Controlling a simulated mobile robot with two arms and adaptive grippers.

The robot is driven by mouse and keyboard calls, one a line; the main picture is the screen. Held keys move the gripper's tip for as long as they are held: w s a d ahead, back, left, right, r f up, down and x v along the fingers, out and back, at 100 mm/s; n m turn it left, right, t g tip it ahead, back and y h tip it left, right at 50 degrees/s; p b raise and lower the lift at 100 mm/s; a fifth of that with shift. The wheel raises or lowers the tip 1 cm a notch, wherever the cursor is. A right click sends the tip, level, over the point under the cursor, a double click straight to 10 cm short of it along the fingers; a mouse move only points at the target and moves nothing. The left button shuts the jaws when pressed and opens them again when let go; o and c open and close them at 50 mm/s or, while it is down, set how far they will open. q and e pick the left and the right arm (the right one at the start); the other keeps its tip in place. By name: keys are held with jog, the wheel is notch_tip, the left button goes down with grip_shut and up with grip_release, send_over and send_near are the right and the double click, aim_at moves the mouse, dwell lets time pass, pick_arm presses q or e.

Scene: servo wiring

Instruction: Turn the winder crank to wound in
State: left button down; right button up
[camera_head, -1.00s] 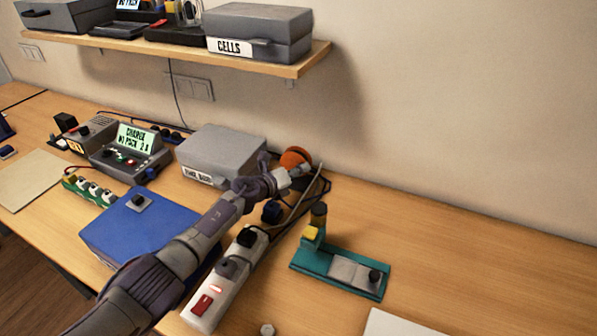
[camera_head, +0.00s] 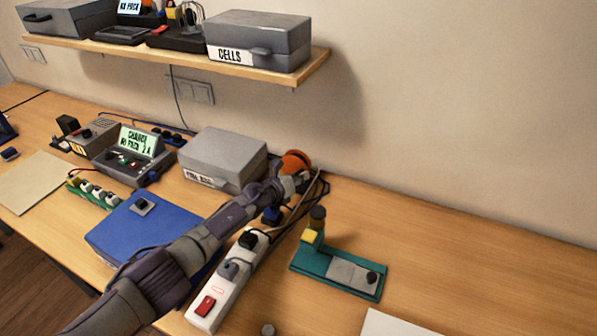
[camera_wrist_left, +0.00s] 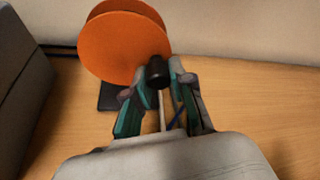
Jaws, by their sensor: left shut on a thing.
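The winder (camera_head: 296,162) is an orange reel on a dark base, at the back of the table near the wall. It also shows in the left wrist view as orange discs (camera_wrist_left: 122,45). Its crank ends in a black knob (camera_wrist_left: 157,71). My left gripper (camera_wrist_left: 158,82) is at the reel's near side, shut on the black knob between its two fingers. In the head view the left gripper (camera_head: 285,186) partly covers the winder's base. My right gripper is in neither view.
A grey case (camera_head: 222,158) stands left of the winder. A white power strip (camera_head: 228,283) and a teal fixture (camera_head: 337,271) lie in front of it. A blue case (camera_head: 135,228) is under my arm. The table at right is mostly clear.

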pick_arm(q)
jog(key=shift+f+m+y+p, duration=0.3)
jog(key=shift+m+y+p, duration=0.4)
jog(key=shift+m, duration=0.3)
jog(key=c, duration=1)
grip_release()
jog(key=shift+f, duration=0.1)
